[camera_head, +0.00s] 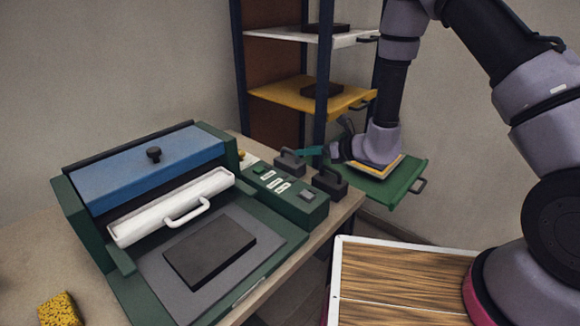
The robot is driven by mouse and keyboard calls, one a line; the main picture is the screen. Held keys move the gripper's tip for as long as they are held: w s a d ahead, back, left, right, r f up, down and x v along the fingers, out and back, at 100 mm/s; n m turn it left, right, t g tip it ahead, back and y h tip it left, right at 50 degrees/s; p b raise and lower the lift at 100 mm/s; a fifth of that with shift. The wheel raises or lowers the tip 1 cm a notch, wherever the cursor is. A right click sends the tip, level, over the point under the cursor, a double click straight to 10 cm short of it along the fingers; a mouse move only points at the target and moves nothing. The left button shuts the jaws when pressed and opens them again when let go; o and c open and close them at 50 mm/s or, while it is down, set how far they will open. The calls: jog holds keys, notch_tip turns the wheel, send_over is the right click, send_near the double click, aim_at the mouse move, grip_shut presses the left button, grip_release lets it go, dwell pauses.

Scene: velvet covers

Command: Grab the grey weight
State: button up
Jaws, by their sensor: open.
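Two dark grey blocks with loop handles stand at the back right of the bench, by the control box. One grey weight (290,164) is the farther left one; a similar dark weight (330,184) stands nearer and to the right. My gripper (309,151) reaches in from the right, with a teal finger pointing left at about the height of the left weight's handle. The gripper is open. I cannot tell whether a finger touches the handle or is only beside it. My wrist hides part of the gripper.
A green press (75,205) with a blue lid, white handled bar and dark slab (210,248) fills the bench. A shelf rack (320,85) stands behind, its green tray (405,185) pulled out under my wrist. A yellow sponge (60,312) lies front left.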

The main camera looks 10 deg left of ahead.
aim_at(290, 161)
jog(key=x, duration=0.5)
jog(key=shift+a+f, duration=0.1)
jog(key=shift+f, duration=0.05)
grip_shut()
dwell(1.1)
jog(key=shift+w+r, duration=0.1)
jog(key=shift+r, duration=0.1)
